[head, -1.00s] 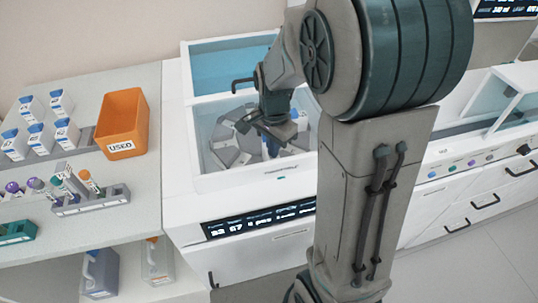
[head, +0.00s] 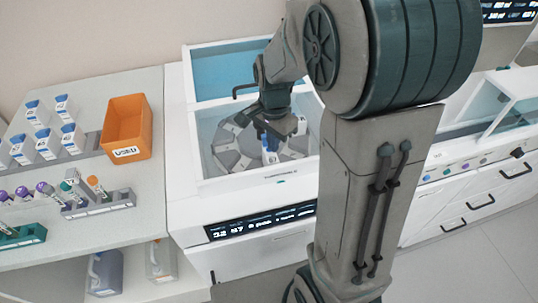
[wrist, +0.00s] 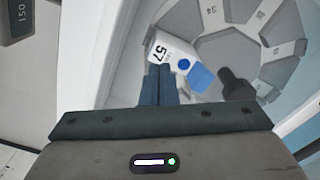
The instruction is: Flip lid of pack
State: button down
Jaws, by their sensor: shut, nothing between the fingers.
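The pack (wrist: 172,48), a white box marked 57, sits inside the open white machine, at the carousel. In the wrist view a round blue spot shows on its top, and its blue lid (wrist: 201,77) juts out past the box's end, seemingly swung open. My gripper (wrist: 160,80) is shut and empty, with its blue-grey fingertips close beside the pack's near side; I cannot tell whether they touch it. In the head view my gripper (head: 267,131) is over the carousel, and my arm hides part of the machine.
The grey carousel (head: 229,140) has numbered slots, and white walls (head: 250,182) surround it. The machine's raised bluish cover (head: 225,78) stands behind. On the left bench are an orange bin (head: 125,128), several white packs (head: 48,145) and a tube rack (head: 98,204).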

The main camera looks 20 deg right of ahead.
jog(key=shift+r+p, duration=0.35)
jog(key=shift+r, duration=0.3)
jog(key=w+p, duration=0.2)
jog(key=w, duration=0.7)
dwell(0.7)
jog(key=shift+w+f, duration=0.1)
jog(key=shift+f+b, duration=1.35)
jog(key=shift+f, duration=0.55)
jog(key=shift+r, duration=0.1)
